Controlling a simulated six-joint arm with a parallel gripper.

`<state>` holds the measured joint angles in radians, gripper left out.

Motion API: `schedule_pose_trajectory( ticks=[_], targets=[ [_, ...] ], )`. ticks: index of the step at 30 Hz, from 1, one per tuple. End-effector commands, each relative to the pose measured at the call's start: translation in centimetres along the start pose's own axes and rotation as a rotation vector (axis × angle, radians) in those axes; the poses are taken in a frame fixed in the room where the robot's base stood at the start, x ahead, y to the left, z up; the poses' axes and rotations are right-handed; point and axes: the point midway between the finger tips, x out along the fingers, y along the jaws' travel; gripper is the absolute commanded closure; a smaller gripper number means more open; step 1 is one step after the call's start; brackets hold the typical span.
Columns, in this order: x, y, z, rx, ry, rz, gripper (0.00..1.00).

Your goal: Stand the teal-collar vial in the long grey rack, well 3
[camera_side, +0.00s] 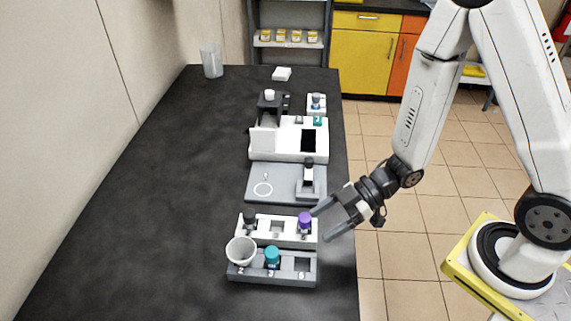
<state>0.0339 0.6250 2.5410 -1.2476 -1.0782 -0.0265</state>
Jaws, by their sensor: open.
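The long grey rack (273,280) lies near the front of the dark bench. A vial with a teal collar (272,257) stands upright in its middle well. The rack's right well looks empty. A white cup (240,250) covers its left end. The well numbers on the front are too small to read surely. My gripper (321,225) is open and empty, just right of the white rack (276,240). Its fingers point left, close to a purple-capped vial (305,221); I cannot tell whether they touch it.
A black-capped vial (249,217) stands at the white rack's left; its middle well looks empty. Behind are a grey plate (280,196) with a small device (308,178) and a white instrument (285,152). The bench's left side is clear. A beaker (211,61) stands far back.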

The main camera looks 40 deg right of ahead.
Motion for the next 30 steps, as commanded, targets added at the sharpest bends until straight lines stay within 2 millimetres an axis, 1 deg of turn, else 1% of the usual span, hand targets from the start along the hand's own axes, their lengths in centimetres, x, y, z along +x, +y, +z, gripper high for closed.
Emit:
schedule_pose_trajectory(
  ticks=[7,10,14,17,20,24,27,30],
  targets=[
    [0.0,0.1,0.0,0.0,-0.003,0.004,0.24],
    [-0.1,0.5,0.1,0.0,-0.022,0.023,0.24],
    [-0.4,1.9,0.5,0.008,-0.081,0.087,0.24],
    [-1.1,3.6,0.8,0.025,-0.153,0.167,0.24],
    [-2.2,5.5,1.3,0.061,-0.245,0.268,0.24],
    [-4.5,7.9,1.9,0.147,-0.375,0.421,0.24],
    [-6.4,9.0,2.2,0.23,-0.458,0.519,0.24],
    [-8.3,9.6,2.4,0.33,-0.53,0.606,0.24]
  ],
)
